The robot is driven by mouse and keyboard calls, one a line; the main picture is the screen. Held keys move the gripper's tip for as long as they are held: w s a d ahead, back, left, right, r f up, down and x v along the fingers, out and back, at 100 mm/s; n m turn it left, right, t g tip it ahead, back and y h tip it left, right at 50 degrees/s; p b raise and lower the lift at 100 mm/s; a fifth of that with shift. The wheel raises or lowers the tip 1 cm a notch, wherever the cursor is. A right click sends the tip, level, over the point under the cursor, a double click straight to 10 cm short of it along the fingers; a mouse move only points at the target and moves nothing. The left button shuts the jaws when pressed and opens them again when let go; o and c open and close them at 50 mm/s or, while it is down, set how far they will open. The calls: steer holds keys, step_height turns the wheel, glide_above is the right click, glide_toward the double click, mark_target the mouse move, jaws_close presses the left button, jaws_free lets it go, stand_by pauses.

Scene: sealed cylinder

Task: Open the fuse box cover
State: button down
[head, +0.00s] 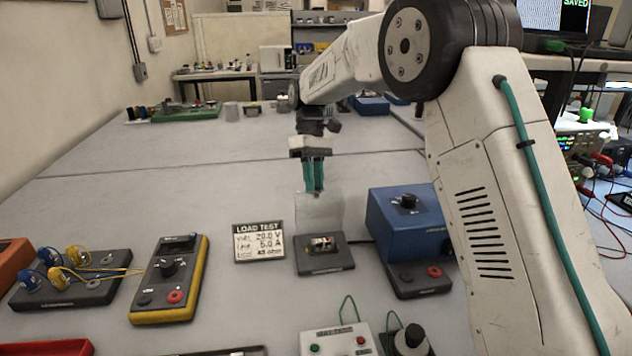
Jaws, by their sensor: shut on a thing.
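The fuse box (325,268) is a small dark base on the grey bench, with a fuse (322,243) showing in its top. Its clear cover (320,214) stands raised, roughly upright, at the rear of the base, so the top of the box is uncovered. My gripper (314,190) points down with teal fingers close together, shut on the cover's upper edge. The exact grip on the clear edge is hard to see.
A blue power unit (408,222) stands close on the right and a LOAD TEST card (259,241) on the left. A yellow multimeter (169,280) lies further left. A white button box (341,341) is in front. The bench behind is mostly clear.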

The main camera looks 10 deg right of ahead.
steer(key=shift+w+d+f+g, duration=0.1)
steer(key=shift+w+f+g, duration=0.7)
steer(key=shift+f, duration=0.15)
steer(key=shift+w+d+f+g, duration=0.1)
steer(key=shift+w+f+g, duration=0.55)
steer(key=shift+f+g, duration=0.25)
steer(key=shift+f, duration=0.1)
steer(key=c, duration=1.2)
jaws_free()
steer(key=shift+d, duration=0.15)
steer(key=shift+a, duration=0.35)
